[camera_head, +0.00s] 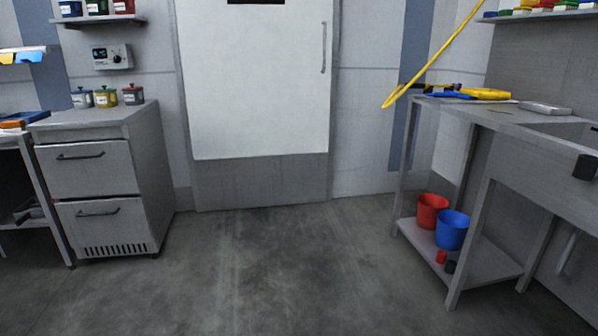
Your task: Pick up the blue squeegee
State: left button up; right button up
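A long, low blue thing (450,96), which may be the blue squeegee, lies on the metal counter (508,119) at the right. It is too small and too far off to make out its shape for certain. A yellow tool (486,93) lies beside it, and a dark, thin item lies just behind it. Neither of my grippers is in view.
Under the counter, a low shelf (482,268) holds a red bucket (432,211) and a blue bucket (452,230). A yellow pole (440,53) slants above the counter's left end. A drawer cabinet (95,170) stands left. The floor (270,260) between is clear.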

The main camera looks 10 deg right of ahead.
aim_at(445, 95)
jog(key=i+z, duration=0.25)
jog(key=i, duration=0.2)
jog(key=i+z, duration=0.2)
jog(key=i, duration=0.25)
jog(key=i+z, duration=0.25)
jog(key=i, duration=0.2)
jog(key=i+j+z, duration=0.25)
jog(key=i, duration=0.2)
jog(key=i+j+z, duration=0.2)
jog(key=i, duration=0.2)
